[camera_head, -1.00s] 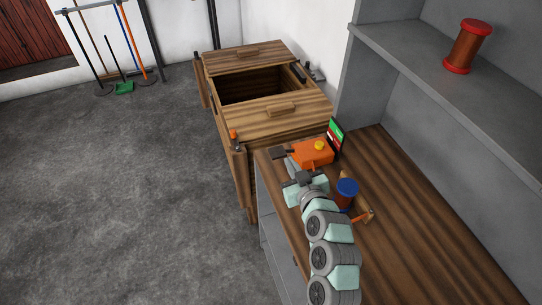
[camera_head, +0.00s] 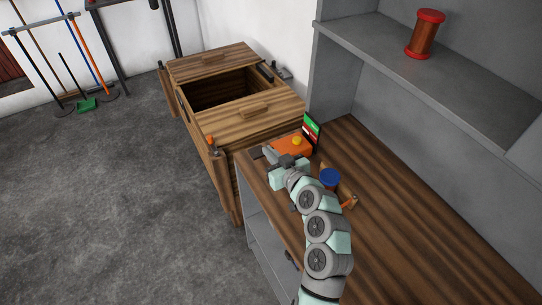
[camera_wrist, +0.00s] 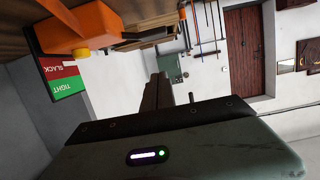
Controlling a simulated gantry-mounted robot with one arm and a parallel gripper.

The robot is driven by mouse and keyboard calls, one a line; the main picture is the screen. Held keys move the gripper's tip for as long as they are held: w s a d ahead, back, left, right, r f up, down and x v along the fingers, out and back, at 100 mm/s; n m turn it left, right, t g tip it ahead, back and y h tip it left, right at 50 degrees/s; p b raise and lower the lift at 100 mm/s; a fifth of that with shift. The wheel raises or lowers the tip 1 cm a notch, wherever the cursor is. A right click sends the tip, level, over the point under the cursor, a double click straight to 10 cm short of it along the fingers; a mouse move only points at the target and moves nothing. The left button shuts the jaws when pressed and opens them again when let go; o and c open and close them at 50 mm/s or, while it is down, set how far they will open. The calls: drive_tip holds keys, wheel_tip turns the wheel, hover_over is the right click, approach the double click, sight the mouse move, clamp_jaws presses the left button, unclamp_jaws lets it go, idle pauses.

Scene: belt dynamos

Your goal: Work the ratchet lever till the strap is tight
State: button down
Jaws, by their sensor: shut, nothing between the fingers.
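The orange ratchet body (camera_head: 292,146) with its yellow knob (camera_head: 297,141) sits at the far end of the wooden bench. A dark block (camera_head: 256,152) sticks out to its left; I cannot tell if it is the lever's end. In the wrist view the orange body (camera_wrist: 82,27) is at the upper left, with a sign (camera_wrist: 62,78) reading SLACK on red and TIGHT on green. No pointer on the sign is clear, and the strap cannot be made out. My gripper (camera_wrist: 158,92) is shut and empty, close beside the ratchet; contact cannot be told.
A blue-topped spool (camera_head: 329,179) and a hammer-like tool (camera_head: 349,201) lie close to the right of my arm. A wooden cabinet (camera_head: 250,121) with an open top compartment stands beyond the bench. A red spool (camera_head: 425,35) is on the grey shelf. The bench's right side is clear.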

hover_over(261, 155)
drive_tip(key=shift+s+a+f, duration=0.1)
drive_tip(key=shift+s+f, duration=0.1)
drive_tip(key=shift+f, duration=0.55)
drive_tip(key=shift+w+f+b, duration=0.1)
drive_tip(key=shift+f+b, duration=0.5)
drive_tip(key=shift+f, duration=1.4)
drive_tip(key=shift+f, duration=0.15)
